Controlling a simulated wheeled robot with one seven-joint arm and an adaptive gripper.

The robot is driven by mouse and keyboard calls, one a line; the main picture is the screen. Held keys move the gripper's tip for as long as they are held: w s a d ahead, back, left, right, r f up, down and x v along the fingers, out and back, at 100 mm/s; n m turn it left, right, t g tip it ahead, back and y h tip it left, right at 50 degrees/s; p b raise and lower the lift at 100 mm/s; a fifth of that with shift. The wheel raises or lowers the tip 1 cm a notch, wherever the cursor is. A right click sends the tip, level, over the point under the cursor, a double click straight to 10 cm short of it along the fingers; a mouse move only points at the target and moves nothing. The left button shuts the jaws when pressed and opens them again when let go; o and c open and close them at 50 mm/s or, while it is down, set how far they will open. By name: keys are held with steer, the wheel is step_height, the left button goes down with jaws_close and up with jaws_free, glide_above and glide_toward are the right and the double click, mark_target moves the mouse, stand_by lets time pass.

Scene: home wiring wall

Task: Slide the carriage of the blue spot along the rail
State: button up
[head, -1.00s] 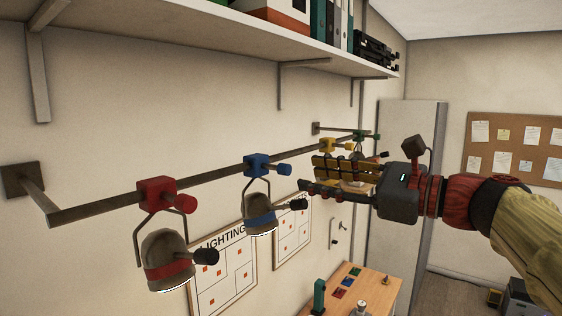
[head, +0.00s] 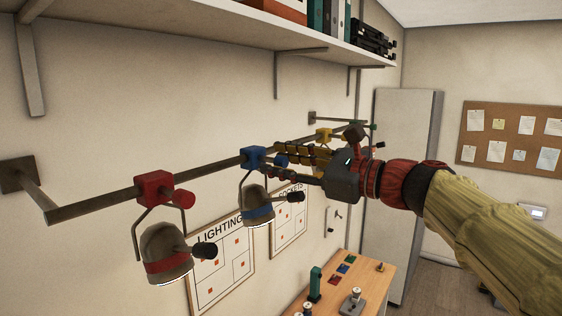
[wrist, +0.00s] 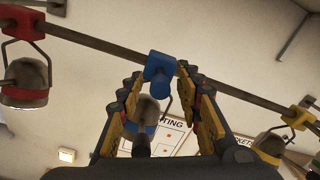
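The blue carriage (head: 253,157) sits on the rail (head: 215,167), with its blue knob (head: 281,160) facing out. The blue spot (head: 257,205) hangs below it on a wire yoke, with a black handle. My gripper (head: 279,158) is open, its fingertips at the knob. In the wrist view the blue carriage (wrist: 160,66) is just ahead, between the fingertips of my gripper (wrist: 159,77). A small gap seems to show on each side, so I see no firm contact. The blue lamp (wrist: 147,109) shows between the fingers, partly hidden.
On the same rail, the red carriage (head: 153,188) with its lamp is nearer, at left. The yellow carriage (head: 324,134) is beyond, partly hidden by my gripper. A shelf (head: 230,30) runs above. A wooden workbench (head: 372,290) stands below. The rail between red and blue is clear.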

steer(key=shift+c, duration=1.2)
jaws_close()
